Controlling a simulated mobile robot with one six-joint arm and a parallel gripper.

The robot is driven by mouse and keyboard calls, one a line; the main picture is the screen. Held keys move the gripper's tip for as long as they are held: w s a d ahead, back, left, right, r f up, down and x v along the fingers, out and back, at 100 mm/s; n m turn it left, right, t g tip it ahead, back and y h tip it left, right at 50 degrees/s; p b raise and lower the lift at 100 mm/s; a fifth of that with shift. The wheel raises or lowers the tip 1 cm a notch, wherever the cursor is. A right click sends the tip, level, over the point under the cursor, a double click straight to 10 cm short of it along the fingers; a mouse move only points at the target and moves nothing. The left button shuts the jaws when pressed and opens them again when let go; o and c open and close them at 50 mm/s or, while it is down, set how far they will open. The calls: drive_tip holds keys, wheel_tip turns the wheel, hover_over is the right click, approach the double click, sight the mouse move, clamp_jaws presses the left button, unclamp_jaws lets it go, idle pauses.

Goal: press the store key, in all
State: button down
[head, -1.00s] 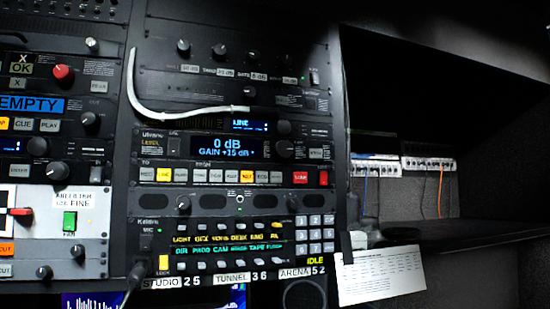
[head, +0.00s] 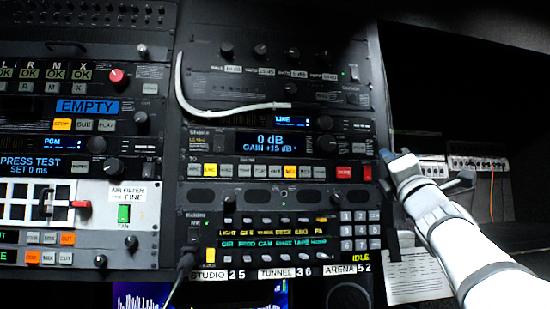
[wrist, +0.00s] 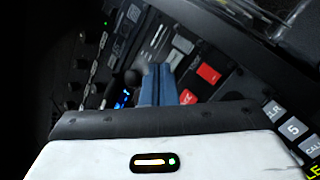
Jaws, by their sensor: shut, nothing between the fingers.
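My gripper (head: 387,157) is at the right edge of the rack, right of the key row on the level unit (head: 270,145), whose display reads "0 dB GAIN +15 dB". In the wrist view its blue fingers (wrist: 158,85) are shut and empty. The row holds white and yellow keys, then a red key (head: 343,172) and another red key (head: 367,173) at its right end. Two red keys also show in the wrist view, one upper (wrist: 208,73) and one lower (wrist: 187,97), just right of the fingers. I cannot read which key is store. Contact with a key is not visible.
A white cable (head: 235,108) hangs above the level unit. Below is an intercom panel (head: 280,230) with a number keypad (head: 360,230) and a plugged black lead (head: 183,262). A paper sheet (head: 418,278) hangs at lower right. A dark recess lies behind my arm.

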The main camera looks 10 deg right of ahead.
sight(359, 148)
drive_tip(key=r+n+y, duration=0.1)
drive_tip(key=n, duration=0.1)
drive_tip(key=s+r+n+y, duration=0.1)
drive_tip(key=n+y, duration=0.1)
drive_tip(key=s+r+n+t+y, duration=0.1)
drive_tip(key=n+y, duration=0.1)
drive_tip(key=shift+a+r+n, duration=0.25)
drive_tip(key=shift+a+n, duration=0.1)
drive_tip(key=shift+n, duration=0.05)
drive_tip(key=shift+w, duration=0.1)
drive_tip(key=shift+w+p, duration=1.4)
drive_tip(key=shift+w, duration=3)
drive_tip(key=shift+w, duration=0.45)
